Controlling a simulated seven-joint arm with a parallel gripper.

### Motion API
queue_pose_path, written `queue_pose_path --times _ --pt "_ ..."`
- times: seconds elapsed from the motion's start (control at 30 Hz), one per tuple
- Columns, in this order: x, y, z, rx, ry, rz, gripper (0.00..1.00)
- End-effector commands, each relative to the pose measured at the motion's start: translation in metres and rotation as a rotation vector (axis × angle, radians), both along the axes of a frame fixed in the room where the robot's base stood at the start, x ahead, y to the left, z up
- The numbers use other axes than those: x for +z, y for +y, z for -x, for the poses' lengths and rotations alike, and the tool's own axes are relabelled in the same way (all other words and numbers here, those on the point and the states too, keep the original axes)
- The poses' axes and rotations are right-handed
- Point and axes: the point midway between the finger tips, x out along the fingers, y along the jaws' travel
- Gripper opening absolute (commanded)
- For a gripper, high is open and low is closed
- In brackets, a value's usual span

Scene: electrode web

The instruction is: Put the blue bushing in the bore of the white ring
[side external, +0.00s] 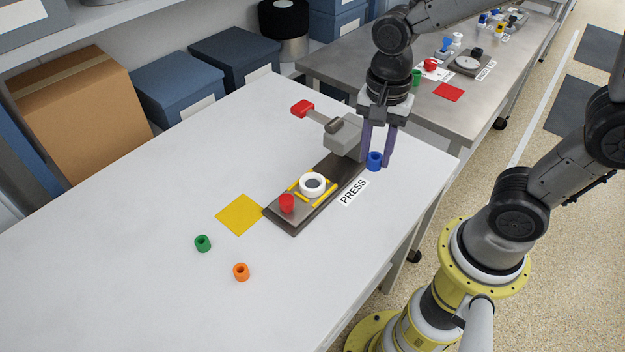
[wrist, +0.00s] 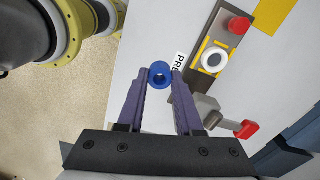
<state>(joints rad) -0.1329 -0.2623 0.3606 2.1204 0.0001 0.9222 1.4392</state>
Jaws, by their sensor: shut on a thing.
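The blue bushing (side external: 374,161) is between the fingertips of my gripper (side external: 377,160), near the press end of the dark base plate. In the wrist view the blue bushing (wrist: 160,75) sits between the two purple fingers of my gripper (wrist: 159,77), which are shut on it. I cannot tell whether the bushing touches the table. The white ring (side external: 312,184) lies on the dark base plate (side external: 285,217), between yellow strips, with its bore facing up. The ring also shows in the wrist view (wrist: 214,60), to the right of my gripper.
A red piece (side external: 287,203) is beside the ring. Green (side external: 202,243) and orange (side external: 241,271) bushings and a yellow square (side external: 239,215) are on the otherwise open table.

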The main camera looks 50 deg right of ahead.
Motion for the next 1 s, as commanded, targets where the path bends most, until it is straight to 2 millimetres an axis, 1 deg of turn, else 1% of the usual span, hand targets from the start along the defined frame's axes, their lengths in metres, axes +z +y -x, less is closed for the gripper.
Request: queue_pose_path --times 0.17,0.43,0.6,0.7,1.0 --pt "-0.015 0.003 -0.030 -0.004 0.006 0.001 0.00" --pt "-0.041 0.011 -0.087 -0.003 0.005 0.000 0.00" --pt "-0.071 0.014 -0.111 -0.003 0.006 0.001 0.00" --pt "-0.084 0.016 -0.121 -0.003 0.005 0.000 0.00" --pt "-0.101 0.018 -0.135 -0.003 0.003 0.001 0.00"
